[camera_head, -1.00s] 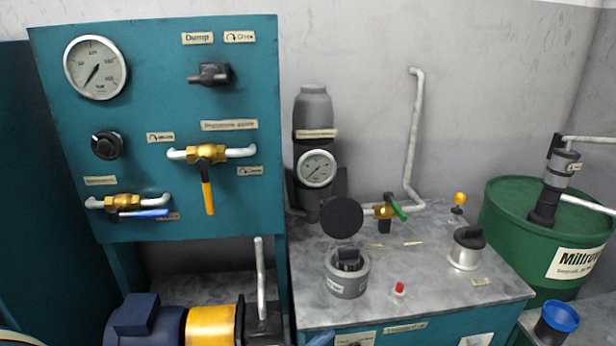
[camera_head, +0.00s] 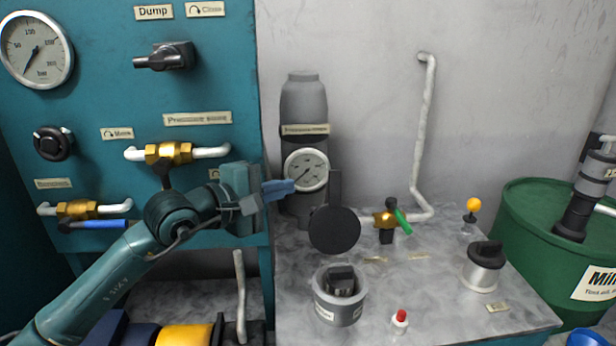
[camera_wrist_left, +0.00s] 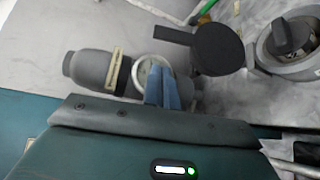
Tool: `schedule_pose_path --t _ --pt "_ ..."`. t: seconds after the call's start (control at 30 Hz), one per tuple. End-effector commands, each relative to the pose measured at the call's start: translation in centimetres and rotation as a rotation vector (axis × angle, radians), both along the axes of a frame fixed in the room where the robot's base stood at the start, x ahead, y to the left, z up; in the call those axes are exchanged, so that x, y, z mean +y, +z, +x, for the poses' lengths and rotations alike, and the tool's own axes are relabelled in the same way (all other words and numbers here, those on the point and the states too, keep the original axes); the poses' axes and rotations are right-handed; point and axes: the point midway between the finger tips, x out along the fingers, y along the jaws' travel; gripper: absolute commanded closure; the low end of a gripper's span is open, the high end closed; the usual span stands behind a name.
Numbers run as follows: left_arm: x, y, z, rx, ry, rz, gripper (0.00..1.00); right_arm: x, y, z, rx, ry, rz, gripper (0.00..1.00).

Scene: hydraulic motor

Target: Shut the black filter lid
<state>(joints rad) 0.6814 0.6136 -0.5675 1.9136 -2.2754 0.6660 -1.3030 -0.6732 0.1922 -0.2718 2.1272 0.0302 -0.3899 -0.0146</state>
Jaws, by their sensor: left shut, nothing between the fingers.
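The black filter lid (camera_head: 335,231) is a round disc standing open, tilted up behind the grey filter housing (camera_head: 340,312). Inside the open housing, a black part (camera_head: 342,281) shows. In the left wrist view the lid (camera_wrist_left: 218,49) is at the upper right, with the housing (camera_wrist_left: 288,66) to its right. My left gripper (camera_head: 292,187) has blue fingers, shut and empty, in front of the pressure gauge and to the upper left of the lid. The fingers (camera_wrist_left: 162,90) are apart from the lid in the wrist view. My right gripper is out of view.
A gauge (camera_head: 307,169) sits on a grey cylinder behind the lid. A brass valve with a green handle (camera_head: 402,221) stands just right of the lid. A red button (camera_head: 400,318) and a metal-sided black-topped cap (camera_head: 484,267) are on the grey worktop (camera_head: 440,285).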

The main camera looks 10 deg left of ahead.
Motion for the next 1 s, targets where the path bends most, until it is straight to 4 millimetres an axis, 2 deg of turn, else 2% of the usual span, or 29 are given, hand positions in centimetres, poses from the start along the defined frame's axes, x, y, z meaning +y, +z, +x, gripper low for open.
schedule_pose_path --t 0.13,0.3,0.5,1.0 --pt "-1.8 0.0 1.8 0.002 -0.003 -0.006 1.0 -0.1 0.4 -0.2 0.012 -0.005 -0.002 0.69" --pt "-3.9 -0.6 4.2 0.005 -0.003 -0.009 1.0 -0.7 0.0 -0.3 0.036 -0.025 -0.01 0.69" --pt "-5.5 -1.1 6.1 0.003 -0.003 -0.008 1.0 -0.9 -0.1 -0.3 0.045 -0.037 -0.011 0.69" --pt "-6.1 -1.4 6.7 0.003 -0.003 -0.008 1.0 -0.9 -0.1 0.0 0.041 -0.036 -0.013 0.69"
